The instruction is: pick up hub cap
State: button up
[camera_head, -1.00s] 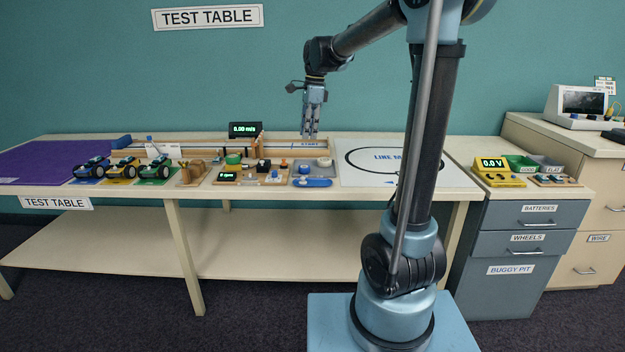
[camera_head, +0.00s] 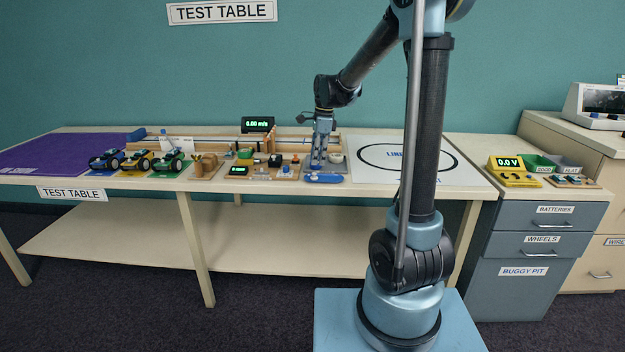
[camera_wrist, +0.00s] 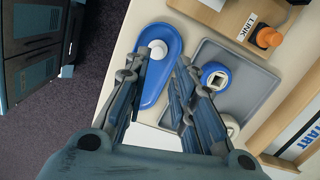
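A small white round piece, which looks like the hub cap (camera_wrist: 153,50), lies in a blue oval dish (camera_wrist: 172,38) in the wrist view. My gripper (camera_wrist: 164,60) is open, with its fingertips over the dish on either side of the white piece. I cannot tell how high the fingertips are above it. In the head view my gripper (camera_head: 319,164) points down over the tray area, and the blue dish (camera_head: 323,179) shows at the table's front edge. The hub cap cannot be made out there.
A grey tray (camera_wrist: 252,88) beside the dish holds a blue ring-shaped piece (camera_wrist: 214,75) and a pale round piece (camera_wrist: 230,124). A wooden board with an orange knob (camera_wrist: 268,37) stands close by. Several toy buggies (camera_head: 138,160) stand to the left. The line mat (camera_head: 375,172) is clear.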

aim_at(314, 173)
jog(key=shift+s+a+f, duration=0.1)
jog(key=shift+a+f, duration=0.1)
jog(key=shift+f, duration=0.7)
jog(key=shift+s+a+f, duration=0.1)
jog(key=shift+a+f, duration=0.1)
jog(key=shift+f, duration=0.7)
jog(key=shift+s+a+f, duration=0.1)
jog(key=shift+a+f, duration=0.1)
jog(key=shift+f, duration=0.7)
jog(key=c, duration=0.5)
